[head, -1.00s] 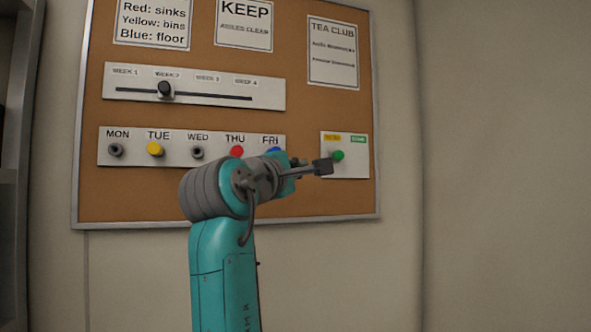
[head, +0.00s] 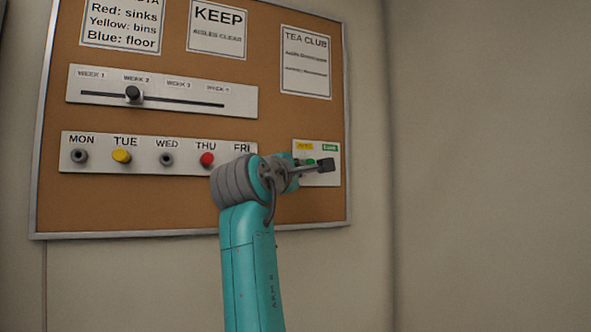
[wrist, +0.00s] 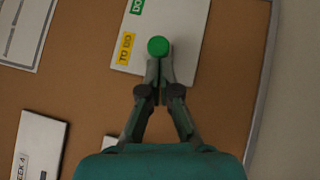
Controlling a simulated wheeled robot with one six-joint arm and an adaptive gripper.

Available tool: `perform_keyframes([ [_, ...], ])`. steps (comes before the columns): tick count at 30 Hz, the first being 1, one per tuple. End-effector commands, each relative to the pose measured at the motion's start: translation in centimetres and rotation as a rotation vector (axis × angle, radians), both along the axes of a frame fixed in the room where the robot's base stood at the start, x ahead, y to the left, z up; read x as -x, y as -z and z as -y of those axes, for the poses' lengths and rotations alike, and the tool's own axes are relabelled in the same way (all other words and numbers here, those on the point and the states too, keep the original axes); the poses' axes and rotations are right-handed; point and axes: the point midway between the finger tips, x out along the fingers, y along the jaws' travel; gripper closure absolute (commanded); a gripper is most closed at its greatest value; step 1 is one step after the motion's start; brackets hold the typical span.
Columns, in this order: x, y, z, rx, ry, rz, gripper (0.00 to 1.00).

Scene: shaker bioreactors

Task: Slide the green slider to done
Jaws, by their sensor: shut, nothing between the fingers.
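The green slider (head: 311,161) is a round green knob on a small white plate (head: 331,178) at the lower right of the board. It sits beside the yellow "to do" label (wrist: 126,48), away from the green "done" label (wrist: 138,6). In the wrist view the green slider (wrist: 157,46) is just beyond the tips of my gripper (wrist: 160,68), which is shut and empty. The tips look very close to the knob on its "to do" side; contact cannot be told. In the head view my gripper (head: 326,164) partly covers the plate.
The corkboard (head: 200,218) also bears a weekday panel (head: 138,165) with coloured knobs and a week slider panel (head: 190,105), both left of the plate. Paper notices hang above. Bare wall (head: 460,170) lies to the right.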

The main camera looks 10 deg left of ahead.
Motion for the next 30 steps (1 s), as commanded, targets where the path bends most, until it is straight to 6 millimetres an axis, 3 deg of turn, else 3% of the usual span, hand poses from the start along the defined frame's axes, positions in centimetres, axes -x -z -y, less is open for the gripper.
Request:
perform_keyframes([
  [4,-0.6,0.0,0.9,-0.001,0.003,0.000,1.00],
  [9,-2.7,0.0,4.1,0.000,0.004,0.000,1.00],
  [14,-4.0,0.0,6.0,0.001,0.002,0.000,1.00],
  [30,-4.4,0.1,6.5,0.001,0.005,0.000,1.00],
])
